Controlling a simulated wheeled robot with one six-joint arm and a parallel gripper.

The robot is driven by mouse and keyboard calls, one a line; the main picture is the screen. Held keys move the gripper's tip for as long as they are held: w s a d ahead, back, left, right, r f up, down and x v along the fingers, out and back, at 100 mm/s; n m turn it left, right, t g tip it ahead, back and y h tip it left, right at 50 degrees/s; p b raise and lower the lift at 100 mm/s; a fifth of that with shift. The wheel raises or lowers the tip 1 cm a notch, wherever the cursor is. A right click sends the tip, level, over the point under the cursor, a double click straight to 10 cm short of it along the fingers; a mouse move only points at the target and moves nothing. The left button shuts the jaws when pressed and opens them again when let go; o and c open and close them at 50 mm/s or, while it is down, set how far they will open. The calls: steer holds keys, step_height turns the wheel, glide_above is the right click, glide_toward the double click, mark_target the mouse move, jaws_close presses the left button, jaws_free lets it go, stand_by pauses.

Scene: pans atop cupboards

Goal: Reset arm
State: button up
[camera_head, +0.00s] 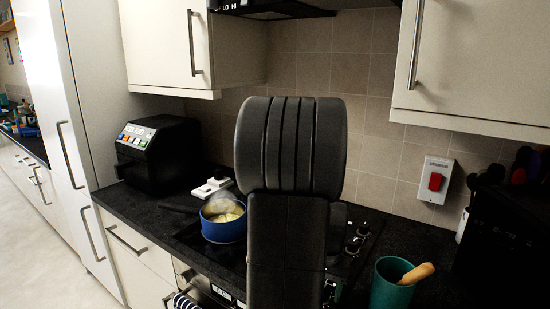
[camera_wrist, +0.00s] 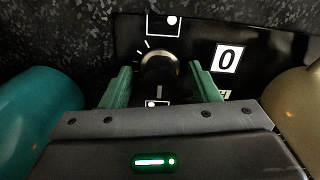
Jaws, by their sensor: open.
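My gripper (camera_wrist: 160,78) shows in the wrist view with its two green fingers apart. A round dark hob knob (camera_wrist: 159,68) with a bright rim appears between the fingers; I cannot tell whether they touch it. Nothing else is between them. In the head view my dark arm stands upright across the middle and hides my gripper and part of the hob. Control knobs (camera_head: 354,243) show just right of the arm.
A blue pan (camera_head: 222,230) with pale contents sits on the hob, left of my arm. A teal cup (camera_head: 392,287) with a wooden-looking handle stands right. A black appliance (camera_head: 157,155) stands back left. Cupboards (camera_head: 472,60) hang above. The floor at left is clear.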

steer(key=m, duration=0.2)
steer(key=shift+m, duration=0.3)
step_height(320, 180, up, 10)
steer(key=shift+r, duration=0.15)
stand_by(0.3)
